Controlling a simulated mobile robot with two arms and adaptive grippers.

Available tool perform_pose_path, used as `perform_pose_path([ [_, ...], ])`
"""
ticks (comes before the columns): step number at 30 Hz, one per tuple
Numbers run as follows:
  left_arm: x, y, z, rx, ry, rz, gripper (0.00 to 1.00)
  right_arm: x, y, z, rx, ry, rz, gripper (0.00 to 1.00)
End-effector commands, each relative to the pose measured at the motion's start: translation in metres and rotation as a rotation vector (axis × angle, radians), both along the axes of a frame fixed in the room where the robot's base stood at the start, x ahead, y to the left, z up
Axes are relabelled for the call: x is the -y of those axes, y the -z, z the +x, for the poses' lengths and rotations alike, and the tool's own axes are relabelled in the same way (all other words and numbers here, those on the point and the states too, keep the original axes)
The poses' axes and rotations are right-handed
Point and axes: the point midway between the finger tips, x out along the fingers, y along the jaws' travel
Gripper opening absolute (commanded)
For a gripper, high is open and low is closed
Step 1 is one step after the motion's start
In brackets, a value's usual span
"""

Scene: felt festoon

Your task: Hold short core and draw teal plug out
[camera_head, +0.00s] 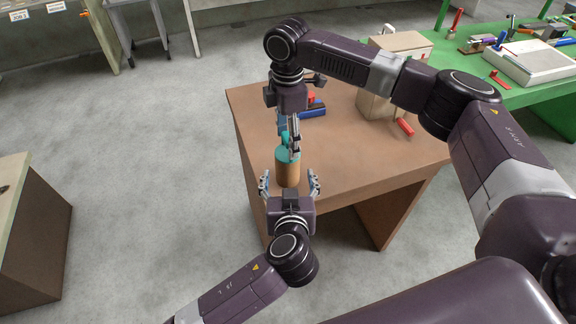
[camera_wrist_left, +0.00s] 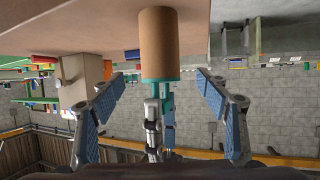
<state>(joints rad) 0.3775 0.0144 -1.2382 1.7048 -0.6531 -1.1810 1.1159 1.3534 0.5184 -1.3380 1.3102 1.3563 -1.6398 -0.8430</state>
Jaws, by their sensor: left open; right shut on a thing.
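The short core (camera_head: 287,174) is a tan-brown cylinder near the table's front left edge. The teal plug (camera_head: 285,156) sits at its upper end, and its rim also shows in the left wrist view (camera_wrist_left: 172,78). My right gripper (camera_head: 290,147) is shut on the plug's upper teal part, which its fingers partly hide. My left gripper (camera_head: 289,179) is open, its fingers apart on either side of the core. In the left wrist view the core (camera_wrist_left: 159,42) lies centred between the spread blue finger pads, with clear gaps on both sides.
The brown table (camera_head: 350,160) carries a beige box (camera_head: 378,100), a red piece (camera_head: 405,127) and blue and red pieces (camera_head: 313,112) behind my right gripper. A green bench (camera_head: 520,90) with tools and a white tray stands at the back right. Grey floor lies open at left.

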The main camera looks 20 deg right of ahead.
Motion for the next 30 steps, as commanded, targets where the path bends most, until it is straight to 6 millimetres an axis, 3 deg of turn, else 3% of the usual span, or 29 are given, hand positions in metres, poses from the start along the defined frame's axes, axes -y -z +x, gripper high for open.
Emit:
perform_pose_path([
  [9,0.015,0.022,0.054,0.001,0.0,0.004,0.69,0.0,-0.001,0.0,0.001,0.0,0.0,0.29],
  [15,0.022,0.033,0.076,-0.001,0.001,0.002,0.69,0.0,-0.001,0.0,0.001,0.0,0.0,0.29],
  [30,0.025,0.038,0.086,-0.003,0.001,0.0,0.69,0.0,0.0,0.0,0.001,0.0,0.0,0.29],
])
